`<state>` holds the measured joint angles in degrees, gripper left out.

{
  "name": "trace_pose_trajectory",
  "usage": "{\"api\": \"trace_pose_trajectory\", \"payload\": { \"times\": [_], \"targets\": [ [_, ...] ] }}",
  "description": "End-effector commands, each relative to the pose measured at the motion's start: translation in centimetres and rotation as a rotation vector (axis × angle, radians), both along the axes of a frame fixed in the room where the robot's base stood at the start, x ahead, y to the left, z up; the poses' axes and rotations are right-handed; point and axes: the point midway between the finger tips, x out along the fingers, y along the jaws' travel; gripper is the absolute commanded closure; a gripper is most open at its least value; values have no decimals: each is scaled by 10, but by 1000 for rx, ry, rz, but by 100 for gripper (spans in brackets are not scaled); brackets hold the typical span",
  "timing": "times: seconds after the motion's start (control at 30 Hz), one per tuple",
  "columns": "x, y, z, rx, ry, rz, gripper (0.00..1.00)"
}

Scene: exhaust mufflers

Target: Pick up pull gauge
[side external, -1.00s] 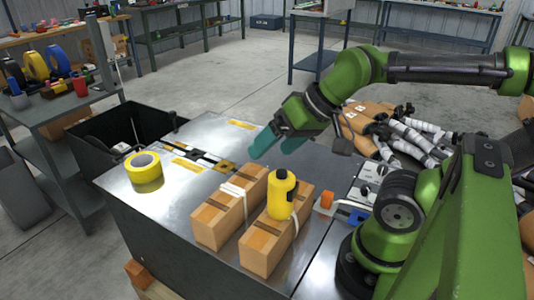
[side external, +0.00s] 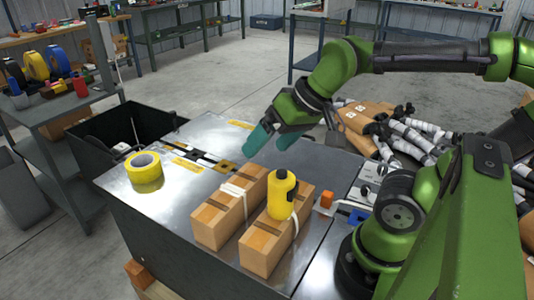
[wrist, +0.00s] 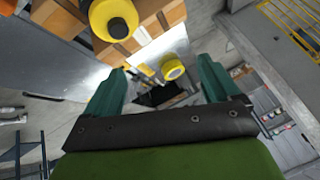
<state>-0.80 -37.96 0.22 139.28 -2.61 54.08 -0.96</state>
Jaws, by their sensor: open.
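A yellow cylinder with a dark knob on top, which looks like the pull gauge (side external: 281,200), stands upright on the right wooden block (side external: 262,248). In the wrist view the yellow cylinder (wrist: 102,14) is at the top left, partly cut off by the frame edge. My gripper (side external: 260,146) has teal fingers and hangs above the metal table, behind the blocks and apart from the gauge. In the wrist view its two fingers (wrist: 160,78) are spread with nothing held between them.
A second wooden block (side external: 222,218) lies left of the gauge's block. A roll of yellow tape (side external: 143,166) lies on the table (side external: 175,215) at the left. A black bin (side external: 118,128) is beyond it. Wrapped mufflers (side external: 415,140) lie behind at the right.

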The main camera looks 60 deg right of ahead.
Motion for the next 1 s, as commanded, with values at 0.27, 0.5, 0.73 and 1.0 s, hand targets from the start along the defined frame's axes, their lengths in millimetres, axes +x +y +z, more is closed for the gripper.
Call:
{"api": "trace_pose_trajectory", "payload": {
  "times": [0.27,0.5,0.73,1.0],
  "targets": [
    [11,-10,44,-288,329,392,11],
    [-6,-14,74,-352,474,593,11],
    [-14,-13,52,-345,499,647,11],
    [-14,-13,-7,-344,500,644,11]
  ]
}}
